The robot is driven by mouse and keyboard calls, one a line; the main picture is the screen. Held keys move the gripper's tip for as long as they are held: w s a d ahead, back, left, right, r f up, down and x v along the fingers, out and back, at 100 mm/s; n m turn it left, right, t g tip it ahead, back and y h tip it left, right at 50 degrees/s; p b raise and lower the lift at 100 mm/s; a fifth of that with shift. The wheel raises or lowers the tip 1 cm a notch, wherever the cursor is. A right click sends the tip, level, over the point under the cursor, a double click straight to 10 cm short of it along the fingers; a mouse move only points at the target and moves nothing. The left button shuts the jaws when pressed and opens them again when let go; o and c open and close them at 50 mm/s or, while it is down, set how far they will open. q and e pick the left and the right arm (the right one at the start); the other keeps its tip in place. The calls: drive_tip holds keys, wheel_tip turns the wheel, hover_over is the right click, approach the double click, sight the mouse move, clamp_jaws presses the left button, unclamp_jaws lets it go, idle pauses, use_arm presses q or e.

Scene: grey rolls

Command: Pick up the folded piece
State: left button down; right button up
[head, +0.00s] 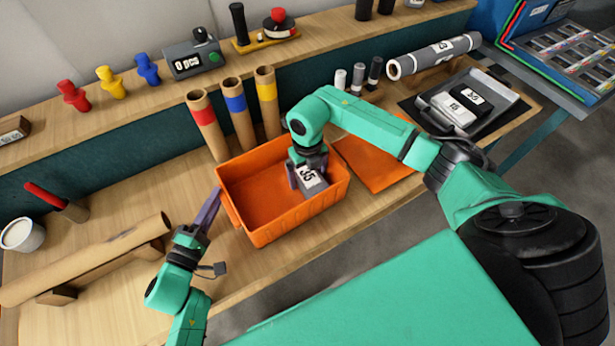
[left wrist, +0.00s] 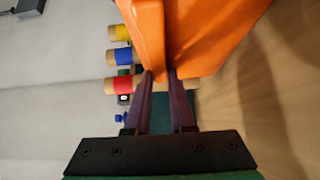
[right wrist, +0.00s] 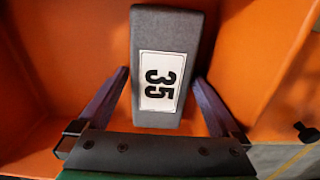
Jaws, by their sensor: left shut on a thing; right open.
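A dark grey piece (head: 316,188) with a white label reading 35 lies in the orange crate (head: 262,236), towards its right end. In the right wrist view the grey piece (right wrist: 165,28) is a padded-looking block, and its folds cannot be made out. My right gripper (head: 305,180) is open inside the crate. Its fingers (right wrist: 161,80) stand on both sides of the piece, with small gaps showing. My left gripper (head: 217,196) is shut on the left wall of the crate; the left wrist view shows its fingertips (left wrist: 160,74) pinching the orange wall.
Cardboard tubes with red (head: 204,116), blue and yellow bands stand behind the crate. An orange sheet (head: 378,165) lies right of it. A tray (head: 503,105) with labelled pieces is further right. A long cardboard tube (head: 90,262) lies at front left.

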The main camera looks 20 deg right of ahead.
sight(307, 175)
drive_tip(key=c, duration=1.2)
use_arm(q)
drive_tip(key=c, duration=0.7)
unclamp_jaws()
use_arm(e)
wheel_tip(307, 175, up, 18)
drive_tip(key=shift+c, duration=0.2)
use_arm(q)
drive_tip(key=v, duration=1.2)
drive_tip(key=shift+f, duration=0.1)
use_arm(e)
drive_tip(key=shift+f, duration=0.1)
